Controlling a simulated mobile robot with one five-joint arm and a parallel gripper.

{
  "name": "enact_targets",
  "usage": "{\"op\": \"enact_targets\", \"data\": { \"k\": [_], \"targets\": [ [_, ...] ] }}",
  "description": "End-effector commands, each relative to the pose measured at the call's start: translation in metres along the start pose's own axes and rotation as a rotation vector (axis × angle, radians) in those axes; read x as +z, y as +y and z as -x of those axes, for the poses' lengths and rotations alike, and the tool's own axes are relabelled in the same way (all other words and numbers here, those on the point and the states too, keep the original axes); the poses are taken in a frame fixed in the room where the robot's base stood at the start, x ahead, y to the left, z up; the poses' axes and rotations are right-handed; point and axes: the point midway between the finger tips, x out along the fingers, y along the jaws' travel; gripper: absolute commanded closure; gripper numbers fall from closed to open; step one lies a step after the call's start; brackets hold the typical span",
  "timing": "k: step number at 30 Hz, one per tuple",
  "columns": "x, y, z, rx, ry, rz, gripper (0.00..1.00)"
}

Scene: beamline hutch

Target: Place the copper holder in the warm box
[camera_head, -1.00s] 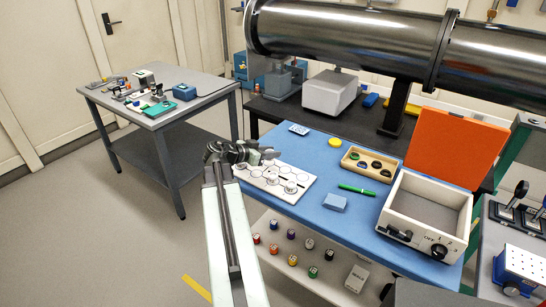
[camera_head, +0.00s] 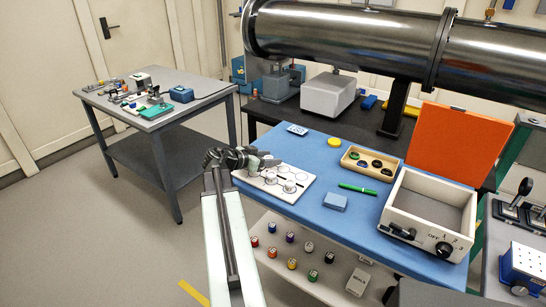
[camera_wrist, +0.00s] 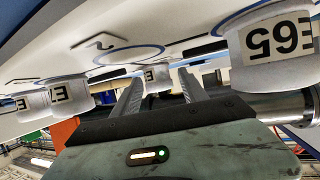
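The warm box (camera_head: 396,220) is a white box with a dial on its front, at the right of the blue table. Its orange lid (camera_head: 455,145) stands open and the inside looks empty. A white board (camera_head: 252,186) with ringed spots holds several small pale holders, one at its front (camera_head: 289,187). I cannot tell any copper one by colour. My gripper (camera_head: 272,162) is just over the board's back edge.
Several coloured-capped vials (camera_head: 292,264) stand on the shelf below. A large steel pipe (camera_head: 345,42) runs behind.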

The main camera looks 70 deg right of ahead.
Motion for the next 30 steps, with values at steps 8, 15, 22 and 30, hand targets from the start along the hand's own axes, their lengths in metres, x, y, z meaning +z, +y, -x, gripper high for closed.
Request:
{"op": "enact_targets", "data": {
  "k": [8,15,22,30],
  "targets": [
    [-0.002,0.001,0.0,0.001,0.0,0.0,0.5],
    [-0.008,0.002,0.038,-0.001,0.0,0.001,0.5],
    [-0.008,0.001,0.094,-0.001,0.001,0.001,0.5],
    [-0.004,0.001,0.12,0.003,0.0,-0.001,0.5]
  ]
}}
